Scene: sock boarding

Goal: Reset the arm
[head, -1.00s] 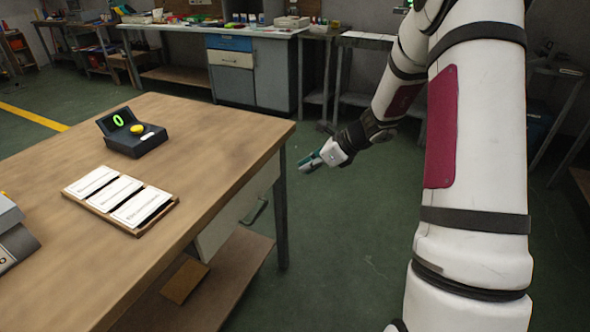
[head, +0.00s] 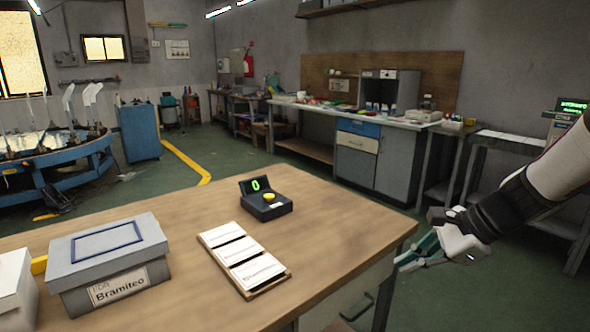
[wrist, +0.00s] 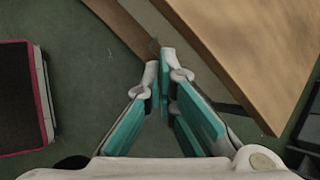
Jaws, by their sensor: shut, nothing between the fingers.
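My gripper (head: 404,262) is at the right of the head view, just off the right edge of the wooden table (head: 330,225), beside its corner. Its teal-lined fingers are shut and empty. In the wrist view the fingertips (wrist: 160,66) meet above the green floor, with the table corner (wrist: 265,110) to the right. My arm reaches in from the right edge of the head view.
A workbench (head: 345,115) stands behind. Green floor lies between.

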